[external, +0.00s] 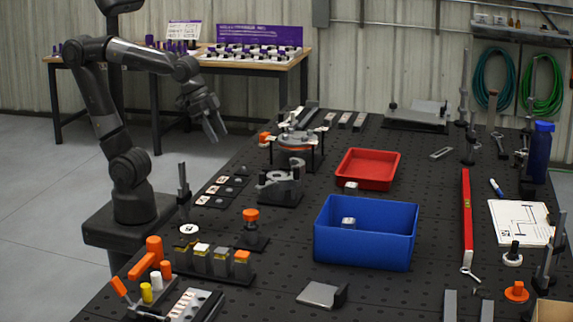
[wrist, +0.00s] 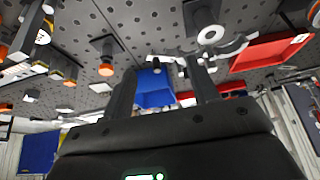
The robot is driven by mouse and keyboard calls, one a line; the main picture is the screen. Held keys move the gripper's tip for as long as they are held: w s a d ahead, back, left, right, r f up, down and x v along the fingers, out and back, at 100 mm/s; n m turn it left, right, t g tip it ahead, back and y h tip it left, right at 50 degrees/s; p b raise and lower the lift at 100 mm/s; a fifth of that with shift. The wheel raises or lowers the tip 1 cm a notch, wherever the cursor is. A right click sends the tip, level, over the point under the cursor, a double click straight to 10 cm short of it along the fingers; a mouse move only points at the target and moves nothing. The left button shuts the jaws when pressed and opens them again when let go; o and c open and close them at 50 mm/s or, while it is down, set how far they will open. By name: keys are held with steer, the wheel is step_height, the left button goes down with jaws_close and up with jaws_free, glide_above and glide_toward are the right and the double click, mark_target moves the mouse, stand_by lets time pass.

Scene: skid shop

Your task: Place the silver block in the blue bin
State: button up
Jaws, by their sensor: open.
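The blue bin (external: 365,252) stands on the dark perforated table, right of centre in the external view. One small silver block (external: 351,187) stands on the table just behind the bin, close to the red tray. A similar silver block (external: 348,222) shows inside the bin. My gripper (external: 215,132) is open and empty, raised at the upper left, well away from the bin and both blocks. In the wrist view, its two fingers (wrist: 163,72) stand apart, with a blue box-like shape (wrist: 153,90) between them. I cannot clearly make out a silver block there.
A red tray (external: 368,170) lies behind the bin. Fixtures with clamps (external: 297,140) stand left of it. A row of small blocks (external: 215,262) and orange-handled clamps (external: 150,262) fill the front left. A red level (external: 466,215) lies to the right.

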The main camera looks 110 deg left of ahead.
steer(key=s+f, duration=0.3)
steer(key=s, duration=0.5)
steer(key=shift+a+f, duration=0.35)
steer(key=shift+f, duration=0.05)
